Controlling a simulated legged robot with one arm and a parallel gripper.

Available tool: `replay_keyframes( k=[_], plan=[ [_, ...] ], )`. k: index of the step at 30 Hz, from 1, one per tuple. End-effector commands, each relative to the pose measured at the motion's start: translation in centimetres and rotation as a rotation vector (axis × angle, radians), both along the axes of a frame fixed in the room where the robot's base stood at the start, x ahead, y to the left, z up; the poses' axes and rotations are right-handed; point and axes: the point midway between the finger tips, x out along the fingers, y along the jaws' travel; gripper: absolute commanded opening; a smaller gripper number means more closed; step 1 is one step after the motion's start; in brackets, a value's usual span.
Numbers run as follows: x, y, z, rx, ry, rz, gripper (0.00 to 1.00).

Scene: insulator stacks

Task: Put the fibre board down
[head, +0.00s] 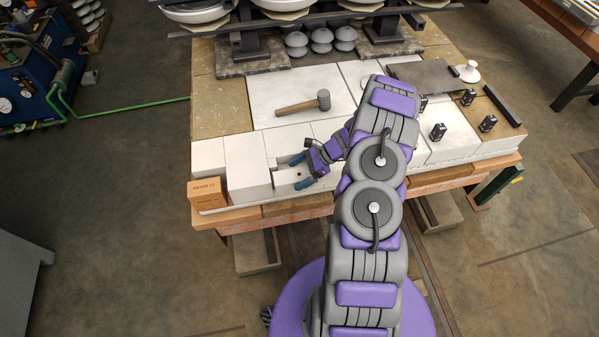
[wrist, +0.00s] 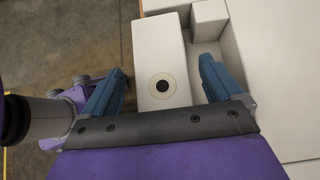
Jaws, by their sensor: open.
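A pale block (head: 287,181) with a dark round spot on top, which looks like the fibre board, lies among the white pieces at the table's front edge. In the wrist view this block (wrist: 159,50) shows a dark hole with a beige ring around it. My gripper (head: 293,171) is open above it. In the wrist view the blue fingers of my gripper (wrist: 162,66) stand apart on either side of the block. The block's near end is hidden.
White blocks (head: 247,166) and an orange-brown box (head: 207,194) stand to the left. A mallet (head: 303,104) lies behind my gripper. Small black clamps (head: 438,132) and a dark plate (head: 424,76) are at right. In the wrist view a small white cube (wrist: 210,18) sits beyond the gap.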

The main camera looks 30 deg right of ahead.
Motion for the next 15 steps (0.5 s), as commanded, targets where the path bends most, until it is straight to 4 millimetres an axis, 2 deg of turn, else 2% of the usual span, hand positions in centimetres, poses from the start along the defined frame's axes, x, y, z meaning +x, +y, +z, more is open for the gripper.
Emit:
replay_keyframes(
  k=[8,15],
  plan=[
    [-0.3,-1.4,1.1,0.003,-0.001,-0.003,0.93],
    [-1.2,-5.0,4.3,0.001,-0.004,-0.004,0.93]
  ],
)
